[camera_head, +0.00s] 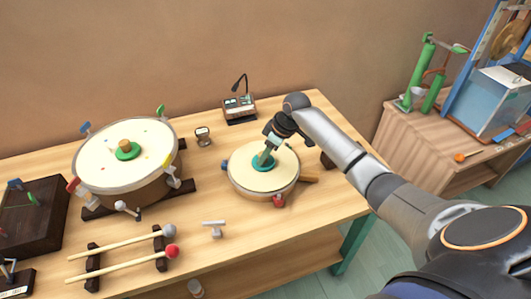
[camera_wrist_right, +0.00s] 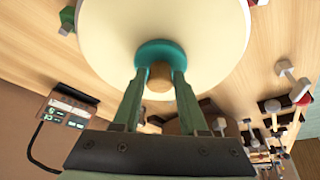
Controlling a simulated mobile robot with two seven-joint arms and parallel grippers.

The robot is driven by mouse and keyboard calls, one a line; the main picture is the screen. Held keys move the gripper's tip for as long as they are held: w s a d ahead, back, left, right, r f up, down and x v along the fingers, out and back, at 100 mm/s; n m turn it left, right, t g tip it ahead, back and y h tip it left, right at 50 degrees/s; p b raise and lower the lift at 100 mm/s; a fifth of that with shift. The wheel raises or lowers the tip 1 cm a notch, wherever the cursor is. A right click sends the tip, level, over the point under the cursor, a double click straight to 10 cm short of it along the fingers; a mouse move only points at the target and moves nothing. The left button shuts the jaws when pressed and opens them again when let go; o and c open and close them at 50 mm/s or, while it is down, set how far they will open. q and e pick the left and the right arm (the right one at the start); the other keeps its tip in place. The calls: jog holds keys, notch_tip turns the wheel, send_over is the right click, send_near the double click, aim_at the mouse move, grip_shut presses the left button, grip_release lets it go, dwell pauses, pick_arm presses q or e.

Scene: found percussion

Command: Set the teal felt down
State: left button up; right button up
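The teal felt (camera_head: 264,160) is a round teal disc with a wooden knob. It appears to lie flat on the pale head of the small drum (camera_head: 245,178), near its middle. It also shows in the right wrist view (camera_wrist_right: 151,50). My right gripper (camera_head: 267,154) reaches down over it from the right. In the right wrist view its green fingers (camera_wrist_right: 159,80) stand on both sides of the knob and seem to touch it. The fingers hide part of the disc. My left gripper is not in view.
A larger drum (camera_head: 110,167) with a green felt (camera_head: 128,151) stands to the left. Two mallets (camera_head: 120,250) lie on rests in front. A small device with a lamp (camera_head: 240,106) stands behind. A T-shaped tool (camera_head: 214,228) lies on bare tabletop at the front.

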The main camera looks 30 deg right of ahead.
jog(key=o, duration=0.3)
jog(key=shift+o, duration=0.2)
jog(key=v, duration=1.2)
jog(key=shift+r+p, duration=0.25)
jog(key=shift+p, duration=0.15)
jog(key=shift+d+f, duration=0.1)
